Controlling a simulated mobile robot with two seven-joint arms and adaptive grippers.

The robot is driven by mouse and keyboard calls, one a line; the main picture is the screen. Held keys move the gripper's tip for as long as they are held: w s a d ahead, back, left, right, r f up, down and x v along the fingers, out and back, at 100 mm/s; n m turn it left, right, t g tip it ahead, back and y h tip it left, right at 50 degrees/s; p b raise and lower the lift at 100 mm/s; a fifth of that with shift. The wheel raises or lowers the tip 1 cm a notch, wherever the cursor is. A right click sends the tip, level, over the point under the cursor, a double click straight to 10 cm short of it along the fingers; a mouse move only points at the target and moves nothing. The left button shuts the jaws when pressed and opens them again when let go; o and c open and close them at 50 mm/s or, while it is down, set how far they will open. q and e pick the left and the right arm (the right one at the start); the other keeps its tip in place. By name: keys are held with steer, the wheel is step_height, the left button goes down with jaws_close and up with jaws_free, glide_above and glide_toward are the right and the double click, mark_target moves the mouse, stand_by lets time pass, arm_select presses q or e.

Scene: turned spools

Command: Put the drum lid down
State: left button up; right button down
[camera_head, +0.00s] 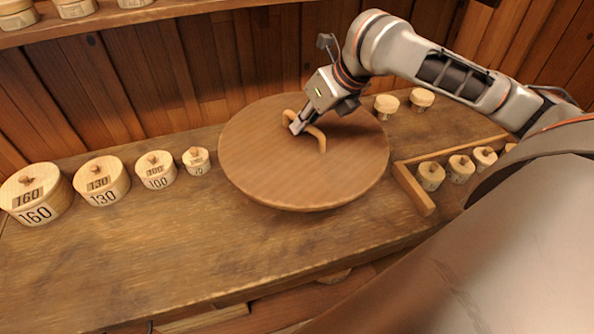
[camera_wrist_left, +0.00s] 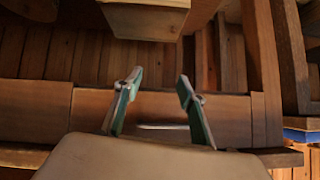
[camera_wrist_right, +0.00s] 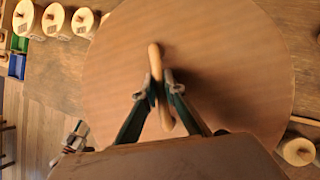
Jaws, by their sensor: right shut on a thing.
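The drum lid (camera_head: 260,170) is a large round wooden disc with a bent wooden handle (camera_head: 319,136) across its middle. In the head view it is over the middle of the workbench; I cannot tell whether it touches the bench top. My right gripper (camera_head: 297,126) is shut on the handle, and the right wrist view shows its fingers (camera_wrist_right: 162,85) on both sides of the handle, with the lid (camera_wrist_right: 230,60) filling most of the picture. My left gripper (camera_wrist_left: 157,90) is open and empty in the left wrist view, facing wooden boards. It is out of the head view.
On the workbench (camera_head: 150,250), round boxes marked 160 (camera_head: 36,210), 130 (camera_head: 101,192) and 100 (camera_head: 155,180), plus a smaller one (camera_head: 196,168), stand left of the lid. Two small spools (camera_head: 386,113) stand behind right. A wooden rack (camera_head: 412,188) with small spools is at right. The front left bench is clear.

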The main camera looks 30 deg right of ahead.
steer(key=shift+f, duration=7.65)
arm_select(q)
steer(key=shift+w+r, duration=0.1)
arm_select(e)
steer(key=shift+f, duration=0.2)
steer(key=c, duration=2.1)
jaws_free()
steer(key=shift+f, duration=0.1)
steer(key=shift+c, duration=0.2)
